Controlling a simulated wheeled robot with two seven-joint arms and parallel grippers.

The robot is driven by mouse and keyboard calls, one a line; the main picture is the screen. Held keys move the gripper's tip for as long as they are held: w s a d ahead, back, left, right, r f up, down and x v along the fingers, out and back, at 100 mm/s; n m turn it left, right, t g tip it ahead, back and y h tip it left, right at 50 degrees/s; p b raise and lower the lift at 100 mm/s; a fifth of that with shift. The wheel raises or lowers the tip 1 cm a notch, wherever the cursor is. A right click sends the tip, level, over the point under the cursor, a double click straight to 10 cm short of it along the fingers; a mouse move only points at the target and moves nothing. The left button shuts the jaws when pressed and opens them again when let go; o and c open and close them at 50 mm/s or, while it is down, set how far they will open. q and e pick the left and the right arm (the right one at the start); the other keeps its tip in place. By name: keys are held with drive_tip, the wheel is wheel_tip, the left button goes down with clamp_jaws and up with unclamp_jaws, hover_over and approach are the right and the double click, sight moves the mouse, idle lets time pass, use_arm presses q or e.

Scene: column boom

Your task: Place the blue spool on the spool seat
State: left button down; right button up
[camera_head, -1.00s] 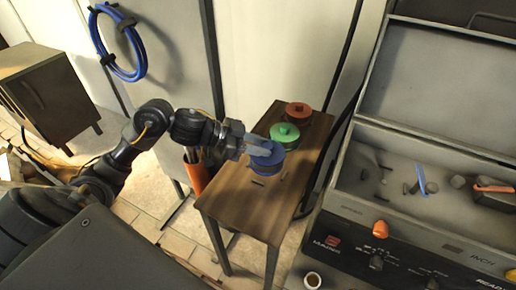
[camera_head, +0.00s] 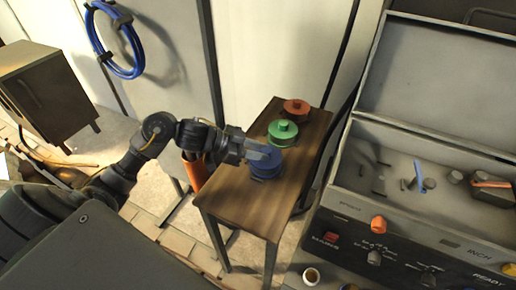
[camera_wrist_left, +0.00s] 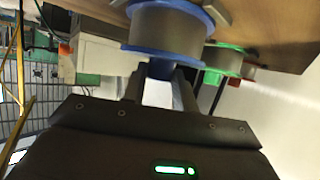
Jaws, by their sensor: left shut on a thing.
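The blue spool (camera_head: 267,166) is at the near part of the wooden table, in front of the green spool. It also shows in the left wrist view (camera_wrist_left: 170,30), with blue flanges, a grey winding and a blue knob. My left gripper (camera_head: 262,153) is shut on the blue spool's knob (camera_wrist_left: 161,69). The spool looks level and very close to the tabletop; I cannot tell whether it rests on it. The spool seat is mostly hidden by the spool; a grey piece (camera_wrist_left: 219,12) beside its table-side flange may be part of it. My right gripper is out of view.
A green spool (camera_head: 283,132) and a red spool (camera_head: 296,110) stand behind on the wooden table (camera_head: 240,205). A grey machine (camera_head: 400,215) with knobs stands close on the right. An orange container (camera_head: 194,172) is left of the table. The tabletop's front is clear.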

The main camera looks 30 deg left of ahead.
use_arm(q)
drive_tip(key=c, duration=1.5)
unclamp_jaws()
drive_tip(key=shift+f, duration=0.15)
drive_tip(key=o, duration=0.4)
drive_tip(key=b+v, duration=0.1)
drive_tip(key=v, duration=1.1)
